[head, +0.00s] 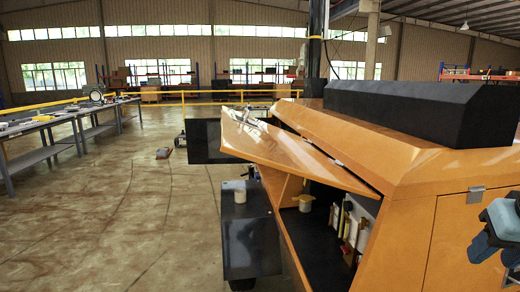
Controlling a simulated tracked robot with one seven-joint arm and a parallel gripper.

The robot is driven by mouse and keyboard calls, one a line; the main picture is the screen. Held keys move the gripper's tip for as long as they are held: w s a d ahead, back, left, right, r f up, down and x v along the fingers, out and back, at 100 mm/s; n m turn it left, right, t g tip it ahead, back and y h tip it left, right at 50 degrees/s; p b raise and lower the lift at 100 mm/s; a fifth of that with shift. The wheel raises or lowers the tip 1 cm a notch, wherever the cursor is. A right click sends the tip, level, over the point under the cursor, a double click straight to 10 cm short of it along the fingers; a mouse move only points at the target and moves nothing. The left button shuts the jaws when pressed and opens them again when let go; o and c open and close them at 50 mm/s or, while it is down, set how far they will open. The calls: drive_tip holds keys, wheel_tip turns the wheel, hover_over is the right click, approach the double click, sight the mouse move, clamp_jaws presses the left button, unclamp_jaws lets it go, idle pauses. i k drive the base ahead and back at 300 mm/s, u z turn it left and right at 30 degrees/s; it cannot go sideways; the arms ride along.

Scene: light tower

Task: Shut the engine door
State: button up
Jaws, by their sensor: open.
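The engine door (285,148) is an orange panel on the side of the orange light tower housing (445,165). It is hinged along its top edge and stands raised and tilted outward, leaving the engine compartment (325,225) open beneath it. Dark surfaces, a pale-capped part and several upright coloured parts show inside. My gripper (486,232), with dark blue fingers, is at the right edge of the head view, partly cut off. It is open with nothing seen between its fingers, in front of a closed orange side panel and well to the right of the raised door.
A black box with a pale cap (240,192) juts out at floor level left of the compartment. A dark panel (203,141) stands behind the door. Workbenches (50,130) line the left; the concrete floor (120,220) between is mostly clear.

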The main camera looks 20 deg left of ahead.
sight(243, 136)
drive_tip(key=z, duration=0.45)
drive_tip(key=i, duration=0.1)
drive_tip(key=u, duration=1.2)
drive_tip(key=k, duration=0.6)
drive_tip(key=u, duration=0.45)
drive_tip(key=i, duration=0.5)
drive_tip(key=z, duration=0.25)
